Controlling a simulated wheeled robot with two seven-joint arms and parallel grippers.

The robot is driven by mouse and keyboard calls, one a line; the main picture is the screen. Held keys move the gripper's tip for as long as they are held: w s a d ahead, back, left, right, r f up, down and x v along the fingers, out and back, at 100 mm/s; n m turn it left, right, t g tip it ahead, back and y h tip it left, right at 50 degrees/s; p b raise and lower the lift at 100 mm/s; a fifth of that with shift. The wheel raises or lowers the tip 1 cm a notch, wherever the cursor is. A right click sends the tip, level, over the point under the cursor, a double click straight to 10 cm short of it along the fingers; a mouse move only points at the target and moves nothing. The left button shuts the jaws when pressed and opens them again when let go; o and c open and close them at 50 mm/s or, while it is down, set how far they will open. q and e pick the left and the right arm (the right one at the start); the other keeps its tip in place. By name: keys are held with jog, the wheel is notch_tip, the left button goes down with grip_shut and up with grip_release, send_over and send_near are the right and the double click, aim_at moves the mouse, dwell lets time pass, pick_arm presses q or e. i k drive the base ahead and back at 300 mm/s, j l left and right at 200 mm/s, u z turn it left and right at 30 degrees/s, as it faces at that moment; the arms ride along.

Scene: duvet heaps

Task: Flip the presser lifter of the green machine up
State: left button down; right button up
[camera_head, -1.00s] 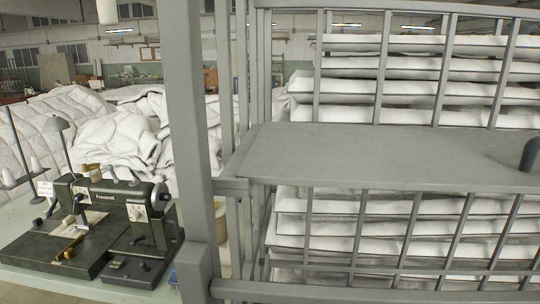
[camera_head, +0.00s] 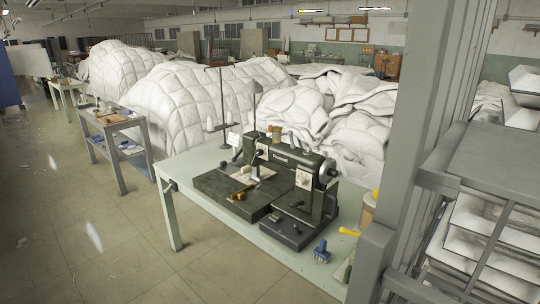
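The dark green sewing machine (camera_head: 292,165) stands on a pale green table (camera_head: 188,178) in the middle of the view. Its head and needle area are toward the left, and a round handwheel is at the right end. A small brassy part (camera_head: 242,193) lies on the machine's flat bed. The presser lifter is too small to make out. Neither of my grippers is in view.
A grey rack (camera_head: 385,200) with a thick upright stands close at the right. White quilted duvet heaps (camera_head: 185,95) lie behind the table. A grey cart (camera_head: 118,150) stands left of it. A blue object (camera_head: 321,251) lies on the table's front right.

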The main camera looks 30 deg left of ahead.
aim_at(234, 160)
jog(key=u, duration=1.3)
jog(key=i+j, duration=0.75)
jog(key=j, duration=0.15)
jog(key=i+j+u, duration=0.1)
jog(key=i+j, duration=0.65)
jog(key=j, duration=0.2)
